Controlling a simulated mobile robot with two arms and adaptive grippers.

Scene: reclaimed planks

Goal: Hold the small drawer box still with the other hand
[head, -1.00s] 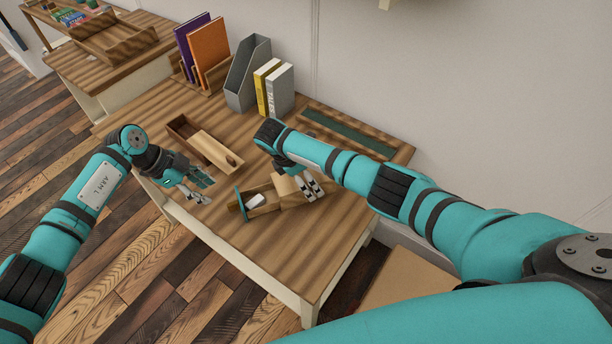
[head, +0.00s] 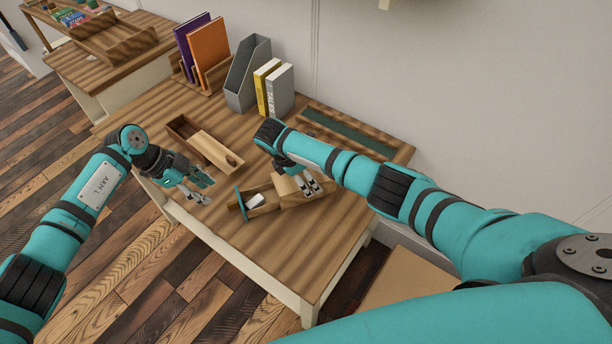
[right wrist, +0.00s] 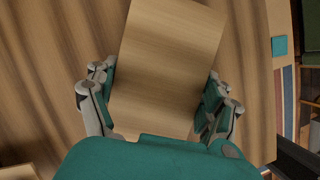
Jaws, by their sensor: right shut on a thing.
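The small drawer box (head: 286,187) lies on the desk with its drawer (head: 262,207) pulled out toward the left. The drawer has a teal front (head: 241,205), and a small white object (head: 256,201) lies inside. My right gripper (head: 307,184) is shut on the box, with one finger on each side. In the right wrist view the box's plain wooden top (right wrist: 165,65) shows between the two fingers. My left gripper (head: 198,190) is open and empty near the desk's front left edge, apart from the box and drawer.
An open wooden box with a sliding lid (head: 214,150) lies behind my left gripper. A grey file holder (head: 248,75), books (head: 278,90) and a folder rack (head: 206,70) stand at the back. The desk top (head: 285,250) in front of the drawer is bare.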

